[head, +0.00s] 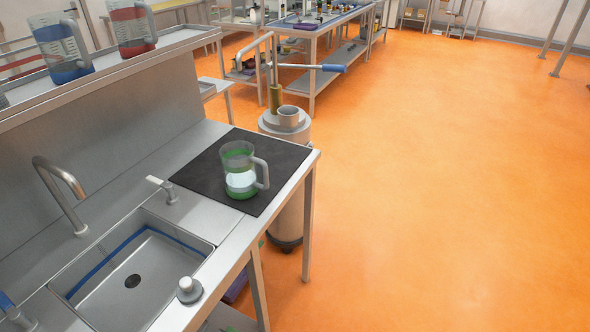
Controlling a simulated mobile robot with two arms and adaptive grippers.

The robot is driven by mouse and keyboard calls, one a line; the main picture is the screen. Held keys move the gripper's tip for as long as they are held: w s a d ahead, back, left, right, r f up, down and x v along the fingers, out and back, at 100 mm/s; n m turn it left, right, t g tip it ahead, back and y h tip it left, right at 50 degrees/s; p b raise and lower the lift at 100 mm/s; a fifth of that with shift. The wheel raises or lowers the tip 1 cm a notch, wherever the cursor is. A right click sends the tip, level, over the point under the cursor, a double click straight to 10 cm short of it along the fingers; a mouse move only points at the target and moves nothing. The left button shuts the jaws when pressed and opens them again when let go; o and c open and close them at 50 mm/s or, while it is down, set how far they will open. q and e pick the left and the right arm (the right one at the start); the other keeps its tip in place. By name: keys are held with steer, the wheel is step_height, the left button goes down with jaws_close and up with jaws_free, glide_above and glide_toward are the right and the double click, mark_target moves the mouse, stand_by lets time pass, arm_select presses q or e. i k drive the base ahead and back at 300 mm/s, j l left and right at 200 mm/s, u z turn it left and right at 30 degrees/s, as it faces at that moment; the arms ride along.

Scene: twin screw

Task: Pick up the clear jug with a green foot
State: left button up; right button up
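The clear jug with a green foot (238,161) stands upright on a black mat (197,177) at the right end of the steel counter. It has a pale grey handle on its right side, a green base and a white patch on its front. Neither of my grippers shows in the head view.
A steel sink (140,262) with a curved tap (62,197) is left of the mat. A blue jug (62,50) and a red jug (131,27) stand on the upper shelf. A grey cylindrical vessel (288,134) stands behind the counter's end. Orange floor is open to the right.

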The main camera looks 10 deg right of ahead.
mark_target(247, 173)
steer(key=j+u, duration=0.2)
steer(key=u, duration=1.95)
steer(key=z, duration=2.3)
steer(key=u, duration=1.3)
steer(key=k+u, duration=0.2)
steer(key=k, duration=0.3)
steer(key=k+j+u, duration=0.2)
steer(key=k, duration=0.35)
